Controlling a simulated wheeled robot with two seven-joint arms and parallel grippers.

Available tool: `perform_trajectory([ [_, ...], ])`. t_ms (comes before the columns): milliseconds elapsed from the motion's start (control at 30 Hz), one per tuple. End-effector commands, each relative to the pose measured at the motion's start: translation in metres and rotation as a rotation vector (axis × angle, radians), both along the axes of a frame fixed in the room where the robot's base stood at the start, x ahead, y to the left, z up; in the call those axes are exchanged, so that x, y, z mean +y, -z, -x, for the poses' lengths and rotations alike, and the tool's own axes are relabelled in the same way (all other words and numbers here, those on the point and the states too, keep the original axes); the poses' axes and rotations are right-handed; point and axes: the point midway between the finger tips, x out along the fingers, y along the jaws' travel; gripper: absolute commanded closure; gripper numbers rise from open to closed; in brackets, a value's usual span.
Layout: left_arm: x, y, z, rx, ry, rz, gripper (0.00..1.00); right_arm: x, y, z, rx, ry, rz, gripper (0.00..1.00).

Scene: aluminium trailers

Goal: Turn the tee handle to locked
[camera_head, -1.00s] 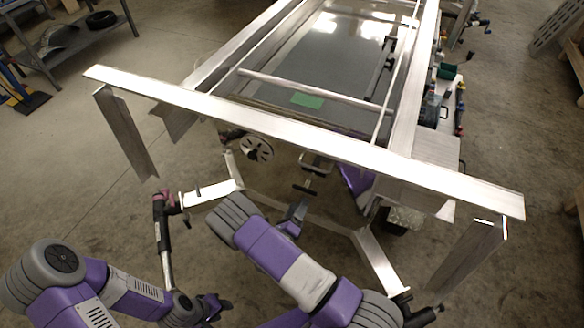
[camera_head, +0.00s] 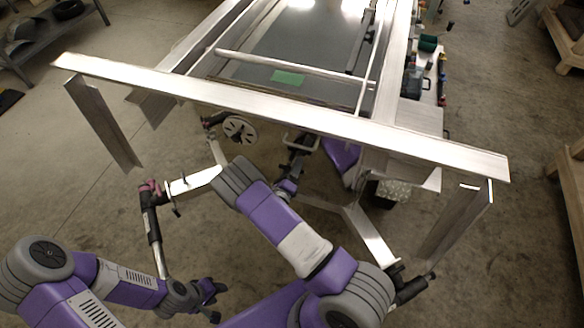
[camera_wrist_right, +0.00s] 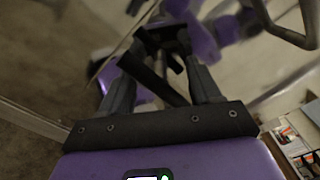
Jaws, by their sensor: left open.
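My right gripper (camera_head: 291,170) is under the near crossbeam of the trailer frame. It is at the spot where the dark tee handle stood in the earlier head view, and it hides most of that handle there. In the right wrist view a dark bar-shaped piece (camera_wrist_right: 152,78), perhaps the tee handle, lies slanted between the two grey fingers, with a dark block beyond it. The fingers stand apart at their bases; whether they touch the piece I cannot tell. My left gripper (camera_head: 211,291) is open and empty at the lower left, away from the handle.
The aluminium crossbeam (camera_head: 290,115) runs above my right gripper. A slotted round plate (camera_head: 239,130) hangs to its left. A bracket with a black-gripped lever (camera_head: 153,219) stands above my left gripper. Concrete floor (camera_head: 60,190) is open at left. A shelf (camera_head: 45,45) is at the back left.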

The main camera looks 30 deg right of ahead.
Motion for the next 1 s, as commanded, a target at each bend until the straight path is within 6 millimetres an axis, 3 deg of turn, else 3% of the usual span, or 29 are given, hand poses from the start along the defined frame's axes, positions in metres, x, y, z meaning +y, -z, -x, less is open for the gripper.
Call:
perform_trajectory([
  [33, 0.0000, 0.0000, 0.0000, 0.000, 0.000, 0.000, 0.57, 0.0001, 0.0000, 0.0001, 0.000, 0.000, 0.000, 0.45],
  [400, 0.0000, 0.0000, 0.0000, 0.000, 0.000, 0.000, 0.57, 0.0003, -0.0001, 0.0001, 0.000, 0.000, 0.000, 1.00],
  [733, 0.0000, -0.0002, 0.0000, 0.000, 0.000, 0.000, 0.57, 0.0005, -0.0002, 0.0001, -0.025, -0.001, -0.020, 1.00],
  [1000, -0.0001, -0.0010, 0.0000, 0.000, 0.000, 0.000, 0.57, 0.0006, -0.0005, -0.0002, -0.141, -0.002, -0.119, 1.00],
])
